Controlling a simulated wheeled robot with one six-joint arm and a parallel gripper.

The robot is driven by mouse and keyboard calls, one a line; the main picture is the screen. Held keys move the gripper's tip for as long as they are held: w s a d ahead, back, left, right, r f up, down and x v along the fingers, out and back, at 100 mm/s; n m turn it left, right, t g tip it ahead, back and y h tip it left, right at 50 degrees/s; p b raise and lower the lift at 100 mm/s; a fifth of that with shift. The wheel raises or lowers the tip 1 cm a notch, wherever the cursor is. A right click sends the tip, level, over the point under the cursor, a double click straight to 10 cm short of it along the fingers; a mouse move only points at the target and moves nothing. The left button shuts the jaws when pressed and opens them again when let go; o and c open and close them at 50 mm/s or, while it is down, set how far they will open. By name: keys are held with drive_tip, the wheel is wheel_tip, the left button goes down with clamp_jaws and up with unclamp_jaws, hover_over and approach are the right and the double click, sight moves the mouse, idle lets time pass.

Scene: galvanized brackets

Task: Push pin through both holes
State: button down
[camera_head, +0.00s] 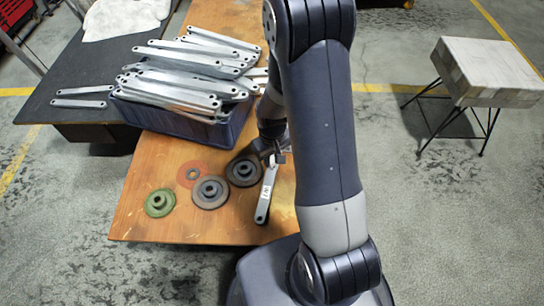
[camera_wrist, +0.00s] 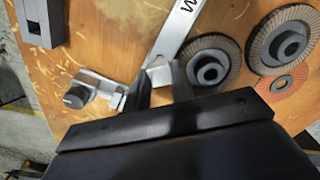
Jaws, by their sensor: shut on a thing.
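A long flat galvanized bracket (camera_head: 266,192) with a white marked label lies over the wooden table, pointing toward my base. In the wrist view the bracket (camera_wrist: 182,28) runs from the top edge down to my gripper (camera_wrist: 158,86). My gripper (camera_head: 272,156) appears shut on the bracket's end, with a pale metal part between the fingers. Left of the fingers in the wrist view is a small grey metal fitting (camera_wrist: 104,86) with a dark round knob (camera_wrist: 76,97); I cannot tell whether this is the pin. The holes are not clearly visible.
Two grey discs (camera_head: 210,192) (camera_head: 243,171), a green disc (camera_head: 159,203) and a flat red ring (camera_head: 191,174) lie left of the bracket. A blue crate (camera_head: 222,136) heaped with brackets (camera_head: 190,72) stands behind. A dark block (camera_wrist: 40,20) shows in the wrist view.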

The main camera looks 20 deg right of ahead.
drive_tip(key=shift+f+b, duration=1.15)
drive_tip(key=shift+f, duration=0.35)
drive_tip(key=c, duration=1.1)
unclamp_jaws()
drive_tip(key=shift+c, duration=0.2)
drive_tip(key=shift+r, duration=0.15)
wheel_tip(320, 180, up, 11)
drive_tip(key=p, duration=0.3)
drive_tip(key=shift+f, duration=0.2)
wheel_tip(320, 180, down, 11)
drive_tip(key=b, duration=0.3)
drive_tip(key=shift+r+p, duration=0.3)
drive_tip(key=shift+r, duration=0.15)
